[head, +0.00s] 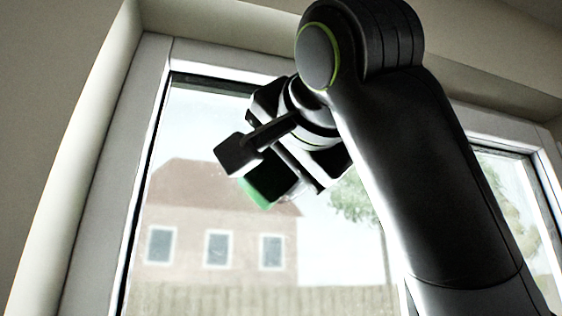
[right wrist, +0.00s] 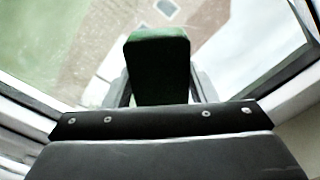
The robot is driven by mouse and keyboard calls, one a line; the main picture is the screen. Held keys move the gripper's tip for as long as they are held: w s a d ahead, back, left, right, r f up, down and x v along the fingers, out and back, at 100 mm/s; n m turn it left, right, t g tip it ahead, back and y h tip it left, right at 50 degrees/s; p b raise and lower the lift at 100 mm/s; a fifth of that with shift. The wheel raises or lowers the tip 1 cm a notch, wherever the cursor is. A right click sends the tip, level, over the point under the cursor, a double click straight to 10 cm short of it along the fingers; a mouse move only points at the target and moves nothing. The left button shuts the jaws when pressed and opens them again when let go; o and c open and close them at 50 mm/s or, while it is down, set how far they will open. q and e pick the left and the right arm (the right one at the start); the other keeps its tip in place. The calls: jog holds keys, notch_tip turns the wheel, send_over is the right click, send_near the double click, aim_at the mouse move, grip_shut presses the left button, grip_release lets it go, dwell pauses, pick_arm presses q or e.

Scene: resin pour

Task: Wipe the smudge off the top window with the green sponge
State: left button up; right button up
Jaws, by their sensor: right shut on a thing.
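The green sponge (right wrist: 158,68) is held between the fingers of my right gripper, which shows in the head view (head: 258,172). The sponge's green edge (head: 256,194) shows below the fingers there, in front of the left pane. The window (head: 224,246) fills much of the head view, and my right arm covers part of it. I cannot tell whether the sponge touches the glass. A faint pale haze shows on the pane near the gripper, but I cannot make out a clear smudge. My left gripper is not in view.
A light window frame (head: 100,190) borders the pane on the left, inside a deep wall recess. A second pane (head: 512,190) lies to the right, behind my arm. A house, fence and tree show through the glass. The lower left glass is clear of my arm.

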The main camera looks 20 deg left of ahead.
jog(key=shift+w+a, duration=0.1)
jog(key=shift+w, duration=0.05)
dwell(0.3)
jog(key=shift+p+x, duration=0.3)
jog(key=shift+x, duration=0.55)
